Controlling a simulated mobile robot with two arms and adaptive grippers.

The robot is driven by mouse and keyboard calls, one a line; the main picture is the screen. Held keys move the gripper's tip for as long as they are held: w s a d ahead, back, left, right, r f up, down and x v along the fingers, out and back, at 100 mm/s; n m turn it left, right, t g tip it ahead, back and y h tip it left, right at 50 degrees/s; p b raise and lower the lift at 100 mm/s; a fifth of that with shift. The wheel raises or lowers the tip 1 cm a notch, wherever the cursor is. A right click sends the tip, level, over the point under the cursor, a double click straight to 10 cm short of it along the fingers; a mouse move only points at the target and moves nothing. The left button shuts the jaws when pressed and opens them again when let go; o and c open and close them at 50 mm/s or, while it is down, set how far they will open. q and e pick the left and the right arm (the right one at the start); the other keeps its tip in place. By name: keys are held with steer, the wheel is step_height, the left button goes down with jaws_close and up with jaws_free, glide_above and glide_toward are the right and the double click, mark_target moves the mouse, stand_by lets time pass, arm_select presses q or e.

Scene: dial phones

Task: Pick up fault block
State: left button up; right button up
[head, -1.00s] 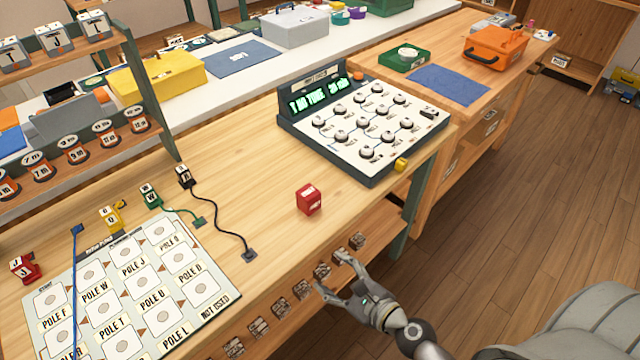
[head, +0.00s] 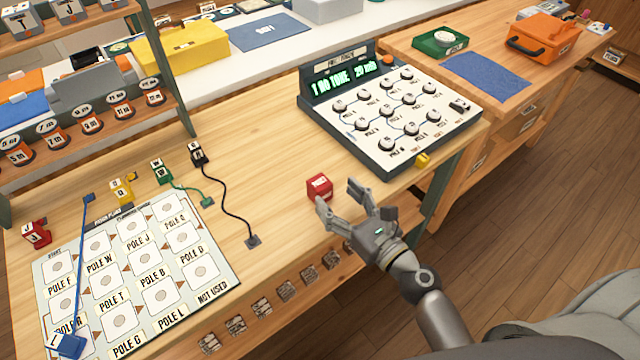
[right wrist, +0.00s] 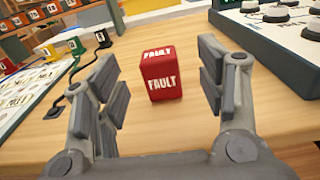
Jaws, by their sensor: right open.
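The fault block (head: 319,186) is a small red block with white lettering, standing on the wooden bench top near its front edge. In the right wrist view the red block (right wrist: 163,76) reads FAULT on its top and front, upright between and just beyond my fingers. My right gripper (head: 341,203) is open and empty, its fingers spread on either side of the block's near side. It also shows in the right wrist view (right wrist: 160,95), with clear gaps between both fingers and the block. My left gripper is not in view.
A dial panel (head: 390,115) with a lit green display stands behind and right of the block. A pole board (head: 225,270) lies to the left, with a black cable (head: 228,206) and small coloured plugs near it. A yellow piece (head: 422,159) sits by the panel's front corner.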

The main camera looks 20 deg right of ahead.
mark_target(326, 189)
steer(key=x, duration=0.4)
steer(key=p+x, duration=0.1)
steer(key=x, duration=0.1)
steer(key=shift+w+a+f, duration=0.25)
steer(key=shift+a+f, duration=0.05)
steer(key=c, duration=1.1)
